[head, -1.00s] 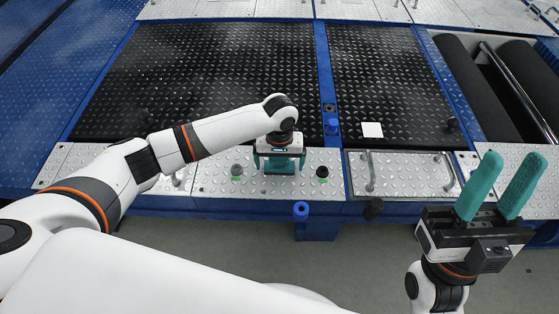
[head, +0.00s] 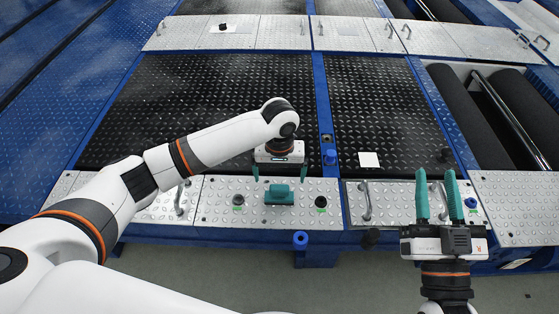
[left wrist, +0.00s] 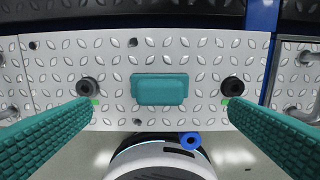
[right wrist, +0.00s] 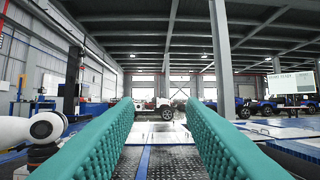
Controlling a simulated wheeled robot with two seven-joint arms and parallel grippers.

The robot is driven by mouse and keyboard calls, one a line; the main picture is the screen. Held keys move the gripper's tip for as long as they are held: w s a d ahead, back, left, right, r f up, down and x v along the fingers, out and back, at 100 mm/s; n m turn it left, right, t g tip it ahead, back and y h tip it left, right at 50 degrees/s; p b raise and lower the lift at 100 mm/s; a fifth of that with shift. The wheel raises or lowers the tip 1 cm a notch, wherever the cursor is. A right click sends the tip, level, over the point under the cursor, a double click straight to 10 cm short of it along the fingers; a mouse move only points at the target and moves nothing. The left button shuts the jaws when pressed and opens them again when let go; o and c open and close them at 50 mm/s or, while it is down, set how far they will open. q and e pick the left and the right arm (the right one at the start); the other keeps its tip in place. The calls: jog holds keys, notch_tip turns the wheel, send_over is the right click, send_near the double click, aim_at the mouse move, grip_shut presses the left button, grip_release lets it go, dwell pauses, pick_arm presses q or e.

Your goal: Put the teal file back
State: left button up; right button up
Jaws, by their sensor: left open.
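The teal file (head: 279,195) is a small teal block lying on the silver diamond-plate panel (head: 215,211). In the left wrist view the teal file (left wrist: 160,89) sits near the middle, between two black knobs. My left gripper (head: 280,172) is open above and behind it in the head view, one finger on each side and apart from it. Nothing is between its fingers. My right gripper (head: 436,173) is open and empty at the right, fingers pointing away from me. In the right wrist view only open hall space shows between the fingers.
Black knobs (head: 238,200) and (head: 320,201) with green marks stand on either side of the file. A blue cylinder (head: 300,239) is at the front edge. Metal handles (head: 366,202) stand on the panels. A white square (head: 369,160) lies on the black plate; dark rollers (head: 470,115) are at right.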

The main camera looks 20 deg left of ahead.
pick_arm(q)
notch_tip(320, 180, up, 3)
jog(key=shift+p, duration=0.45)
jog(key=shift+s+d, duration=0.1)
jog(key=shift+d, duration=0.1)
jog(key=s+d+r+m+t+h, duration=0.1)
jog(key=s+d+m+t+h, duration=0.1)
jog(key=d+t+h, duration=0.35)
jog(key=s+d+r+m+t+h, duration=0.1)
jog(key=s+d+m+t+h, duration=0.15)
jog(key=d, duration=0.55)
jog(key=s+a+r+m+t+y, duration=0.1)
jog(key=s+a+r+t+y, duration=0.2)
jog(key=s+a+r+t, duration=0.3)
jog(key=a+r+t, duration=0.4)
jog(key=a+r, duration=0.3)
jog(key=shift+a+y, duration=0.2)
jog(key=shift+y, duration=0.2)
pick_arm(e)
jog(key=f+g, duration=0.1)
jog(key=f+g+h, duration=0.1)
jog(key=f, duration=0.1)
jog(key=f+g, duration=0.1)
jog(key=shift+w+d+f, duration=0.25)
jog(key=shift+w+f, duration=0.05)
jog(key=shift+w, duration=0.1)
